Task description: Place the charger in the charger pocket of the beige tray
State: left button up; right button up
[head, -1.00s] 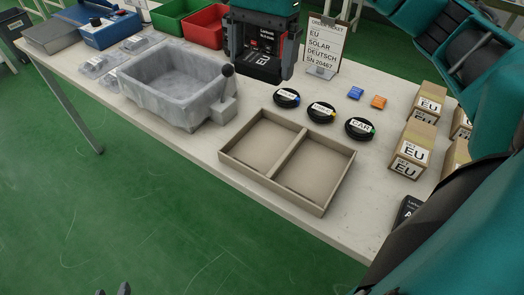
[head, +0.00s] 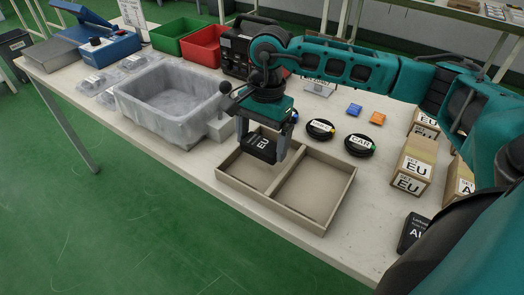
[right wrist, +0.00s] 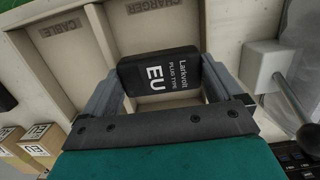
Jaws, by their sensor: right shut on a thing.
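The black charger (head: 262,148), with a white EU label, is held between the fingers of my right gripper (head: 261,151). In the right wrist view the charger (right wrist: 160,73) reads "Larkvolt plug type EU". The beige tray (head: 265,206) has two pockets split by a divider. The charger hangs over its left pocket in the head view, which the right wrist view shows marked with the CHARGER label (right wrist: 150,7). The other pocket bears the CABLE label (right wrist: 58,29). Both pockets look empty where visible. The charger appears above the tray floor. My left gripper is out of view.
A grey bin (head: 165,105) and a grey block with a black-knobbed lever (head: 220,122) stand left of the tray. Coiled cables (head: 360,146) lie behind it. EU cartons (head: 412,170) stand to the right. A black Larkvolt box (head: 412,232) sits near the front edge.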

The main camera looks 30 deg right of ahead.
aim_at(263, 141)
notch_tip(263, 141, down, 3)
jog(key=shift+r, duration=0.1)
jog(key=shift+f, duration=0.4)
jog(key=shift+f+b, duration=0.2)
jog(key=shift+b, duration=0.2)
jog(key=o, duration=0.8)
jog(key=shift+o, duration=0.2)
jog(key=shift+r, duration=0.1)
